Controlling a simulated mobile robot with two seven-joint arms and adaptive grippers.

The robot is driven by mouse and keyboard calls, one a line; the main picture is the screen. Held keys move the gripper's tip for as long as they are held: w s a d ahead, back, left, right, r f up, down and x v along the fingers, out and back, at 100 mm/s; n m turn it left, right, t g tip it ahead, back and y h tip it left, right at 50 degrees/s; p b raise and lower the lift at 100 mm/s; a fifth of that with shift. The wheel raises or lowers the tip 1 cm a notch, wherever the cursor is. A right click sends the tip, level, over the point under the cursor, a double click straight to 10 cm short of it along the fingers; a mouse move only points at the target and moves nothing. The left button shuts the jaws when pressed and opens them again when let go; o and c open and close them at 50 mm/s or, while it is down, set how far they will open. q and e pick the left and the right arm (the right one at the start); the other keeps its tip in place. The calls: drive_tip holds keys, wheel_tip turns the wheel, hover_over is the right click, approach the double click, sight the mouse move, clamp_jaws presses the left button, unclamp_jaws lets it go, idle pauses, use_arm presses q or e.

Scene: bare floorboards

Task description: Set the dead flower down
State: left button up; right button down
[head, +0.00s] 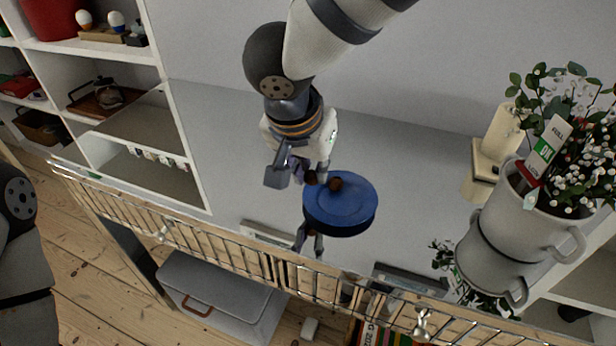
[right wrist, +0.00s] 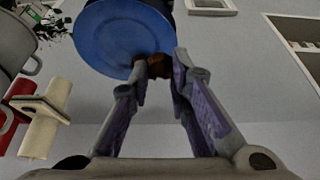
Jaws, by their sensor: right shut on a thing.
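My right gripper (head: 312,178) reaches down over the pale shelf top. In the right wrist view its fingertips (right wrist: 160,72) are closed on a small dark brown thing (right wrist: 157,65), which appears to be the dead flower. It also shows in the head view as a brown lump (head: 334,184) at the upper edge of a round blue dish (head: 345,212). The blue dish shows in the right wrist view (right wrist: 112,40), right behind the brown thing. I cannot tell whether they touch. The fingers hide part of the brown thing. My left gripper is out of view.
A large grey pot (head: 535,205) with a white-flowered plant (head: 580,130) stands at the right, beside cream candles (head: 503,130). A metal rail (head: 225,252) runs along the front. Shelves (head: 140,130) rise at the left. The surface left of the dish is clear.

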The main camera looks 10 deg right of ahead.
sight(309, 179)
wheel_tip(309, 179, down, 3)
drive_tip(key=shift+w+f, duration=0.1)
drive_tip(key=shift+f, duration=0.05)
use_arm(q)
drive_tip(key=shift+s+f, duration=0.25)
use_arm(e)
drive_tip(key=shift+f, duration=0.3)
drive_tip(key=c, duration=1.5)
unclamp_jaws()
drive_tip(key=shift+f, duration=0.1)
